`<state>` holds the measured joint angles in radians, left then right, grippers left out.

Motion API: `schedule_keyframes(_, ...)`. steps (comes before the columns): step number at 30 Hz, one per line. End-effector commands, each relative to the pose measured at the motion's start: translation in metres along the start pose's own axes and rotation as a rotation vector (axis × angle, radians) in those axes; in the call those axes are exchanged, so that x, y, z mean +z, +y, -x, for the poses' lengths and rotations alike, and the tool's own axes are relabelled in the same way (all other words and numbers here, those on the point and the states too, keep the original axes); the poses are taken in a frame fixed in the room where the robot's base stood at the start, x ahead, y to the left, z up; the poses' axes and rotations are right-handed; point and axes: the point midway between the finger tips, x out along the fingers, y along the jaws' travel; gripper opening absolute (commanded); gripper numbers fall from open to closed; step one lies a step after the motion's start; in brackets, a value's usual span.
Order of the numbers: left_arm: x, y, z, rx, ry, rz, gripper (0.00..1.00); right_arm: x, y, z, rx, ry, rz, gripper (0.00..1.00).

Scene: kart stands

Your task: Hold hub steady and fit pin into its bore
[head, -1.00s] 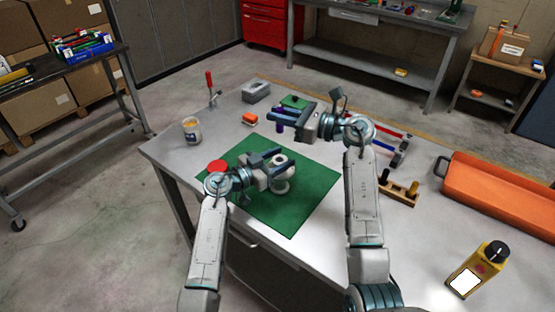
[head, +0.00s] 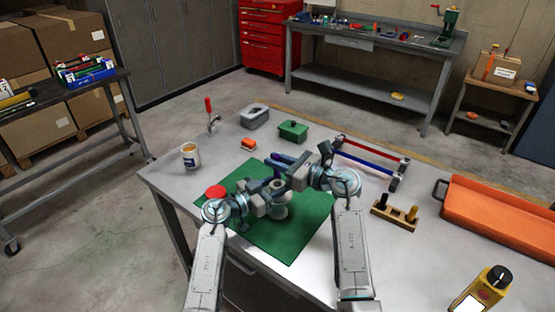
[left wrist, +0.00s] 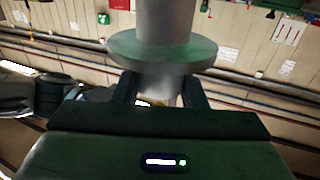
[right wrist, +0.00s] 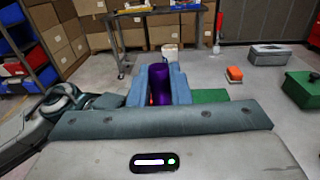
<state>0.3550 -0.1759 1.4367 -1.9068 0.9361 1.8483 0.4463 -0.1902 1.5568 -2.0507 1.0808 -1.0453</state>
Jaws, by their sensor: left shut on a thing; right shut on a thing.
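The grey flanged hub (head: 278,211) stands upright over the green mat in the head view; its flange (left wrist: 162,48) fills the top of the left wrist view. My left gripper (left wrist: 160,88) is shut on the hub's stem below the flange. The purple pin (right wrist: 159,84) is upright between the fingers of my right gripper (right wrist: 158,92), which is shut on it. In the head view my right gripper (head: 272,160) is close above and behind the hub. The arms crowd this spot, and I cannot tell whether pin and hub touch.
A green mat (head: 300,235) lies under the work. A red disc (head: 215,191), a cup (head: 190,156), an orange block (head: 248,143), a grey box (head: 254,116) and a green box (head: 293,131) stand around it. An orange tray (head: 500,213) and pegged wooden block (head: 394,216) are right.

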Motion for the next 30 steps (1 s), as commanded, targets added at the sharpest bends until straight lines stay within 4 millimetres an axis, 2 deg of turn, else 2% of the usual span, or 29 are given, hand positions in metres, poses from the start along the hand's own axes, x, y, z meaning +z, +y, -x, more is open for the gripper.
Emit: schedule_keyframes(30,0.002,0.000,0.001,0.000,-0.003,0.001,0.04,-0.046,0.000,0.000,0.000,0.001,-0.002,0.00)
